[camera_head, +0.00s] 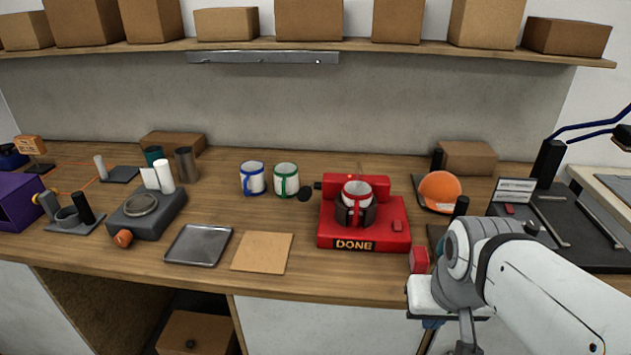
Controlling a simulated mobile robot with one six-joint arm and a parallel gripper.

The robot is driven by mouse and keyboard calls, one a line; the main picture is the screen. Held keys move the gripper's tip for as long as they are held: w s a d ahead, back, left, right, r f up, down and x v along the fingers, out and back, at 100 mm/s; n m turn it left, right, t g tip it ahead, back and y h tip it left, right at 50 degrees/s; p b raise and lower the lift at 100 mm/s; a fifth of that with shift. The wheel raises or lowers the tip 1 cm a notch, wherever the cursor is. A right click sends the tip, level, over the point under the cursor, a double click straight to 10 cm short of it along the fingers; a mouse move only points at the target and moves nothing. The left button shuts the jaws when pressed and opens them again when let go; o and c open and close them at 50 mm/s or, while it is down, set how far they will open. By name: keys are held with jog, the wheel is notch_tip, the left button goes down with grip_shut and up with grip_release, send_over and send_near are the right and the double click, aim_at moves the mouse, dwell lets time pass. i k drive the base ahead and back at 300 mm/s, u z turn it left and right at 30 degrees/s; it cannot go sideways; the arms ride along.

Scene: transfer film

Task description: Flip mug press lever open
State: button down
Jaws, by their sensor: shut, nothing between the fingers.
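The red mug press (390,241) stands on the table right of centre, with a "DONE" label on its front. A white mug with red rim and handle (357,189) sits upright in its dark curved holder (369,214). A black ball knob (305,195), apparently the press lever's end, sticks out at the press's left side; its rod is mostly hidden, so I cannot tell the lever's exact position. My arm reaches in from the lower right, in front of and right of the press. My gripper's fingers do not show. Nothing of mine touches the press or knob.
White mugs with blue (253,178) and green (286,179) trim stand left of the knob. A cork mat (262,252) and metal tray (198,245) lie at the front left. An orange dome (439,189) stands right of the press. A box shelf (400,47) runs above.

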aim_at(305, 193)
jog(key=u, duration=1.45)
jog(key=k, duration=1.8)
jog(key=z, duration=0.4)
jog(key=i, duration=1.5)
jog(key=z, duration=0.1)
